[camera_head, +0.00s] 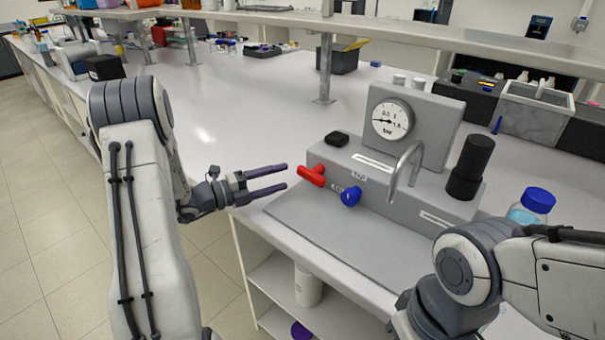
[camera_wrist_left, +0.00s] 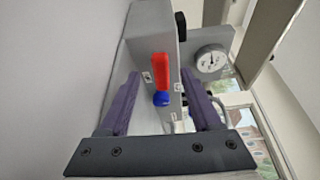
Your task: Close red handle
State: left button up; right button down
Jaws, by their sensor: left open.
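The red handle (camera_head: 312,176) is on the front face of the grey membrane rig (camera_head: 400,185), left of a blue handle (camera_head: 350,196). My left gripper (camera_head: 286,178) is open and empty, with its two fingers pointing toward the red handle and a small gap between them.
A pressure gauge (camera_head: 391,119) and a curved metal tube (camera_head: 405,165) rise from the rig. A black cylinder (camera_head: 470,167) and a blue-capped bottle (camera_head: 532,205) stand to the right. A grey plate (camera_head: 330,240) lies in front. The bench left of the rig is clear.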

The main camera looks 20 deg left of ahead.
aim_at(299, 173)
pick_arm(q)
jog(key=x, duration=0.7)
jog(key=shift+d, duration=0.15)
grip_shut()
